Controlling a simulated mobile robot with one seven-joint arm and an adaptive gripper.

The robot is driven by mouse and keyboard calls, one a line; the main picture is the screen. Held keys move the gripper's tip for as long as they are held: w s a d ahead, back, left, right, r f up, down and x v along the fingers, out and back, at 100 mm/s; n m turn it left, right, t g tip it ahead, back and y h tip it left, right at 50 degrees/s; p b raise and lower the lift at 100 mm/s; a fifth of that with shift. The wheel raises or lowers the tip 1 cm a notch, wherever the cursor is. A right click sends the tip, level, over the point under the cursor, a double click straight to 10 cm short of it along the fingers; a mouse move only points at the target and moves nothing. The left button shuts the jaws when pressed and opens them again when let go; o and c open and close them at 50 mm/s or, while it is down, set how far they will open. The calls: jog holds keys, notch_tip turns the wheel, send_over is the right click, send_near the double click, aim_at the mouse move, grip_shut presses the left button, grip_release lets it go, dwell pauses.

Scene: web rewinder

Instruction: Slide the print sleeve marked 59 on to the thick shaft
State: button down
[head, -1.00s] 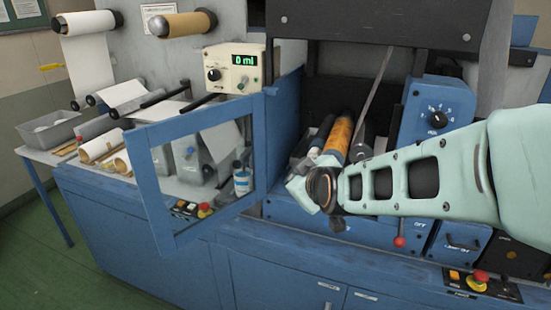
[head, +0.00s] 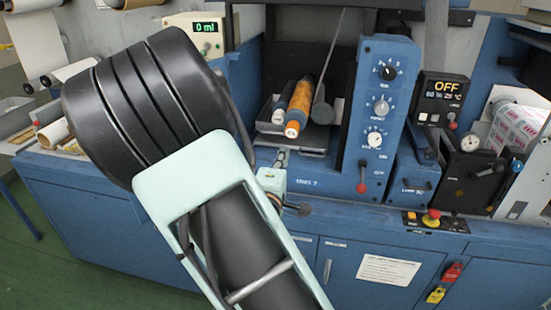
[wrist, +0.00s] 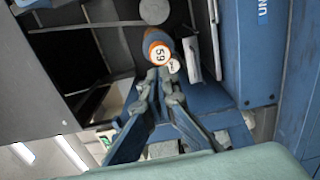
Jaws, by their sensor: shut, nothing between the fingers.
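The print sleeve marked 59 is orange and dark blue in the head view (head: 300,104), lying in the dark bay of the blue machine. Its round end with 59 faces me in the wrist view (wrist: 157,51). My gripper (wrist: 158,73) is shut and empty, its fingertips just in front of and below that end; I cannot tell whether they touch it. In the head view my arm hides most of the gripper. A grey cylinder (head: 322,113) lies right of the sleeve; I cannot tell whether it is the thick shaft.
A blue dial panel (head: 382,110) stands close right of the bay, with a red-knobbed lever (head: 363,187) below. A thin grey rod (head: 330,60) slants above the sleeve. Farther right are a display reading OFF (head: 445,98) and a printed roll (head: 517,125).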

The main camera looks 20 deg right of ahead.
aim_at(292, 133)
jog(key=shift+b+x, duration=1.1)
jog(key=shift+x, duration=2.65)
jog(key=shift+b+x, duration=1.25)
jog(key=shift+x, duration=5.1)
jog(key=shift+p+v, duration=0.8)
jog(key=shift+v, duration=3.2)
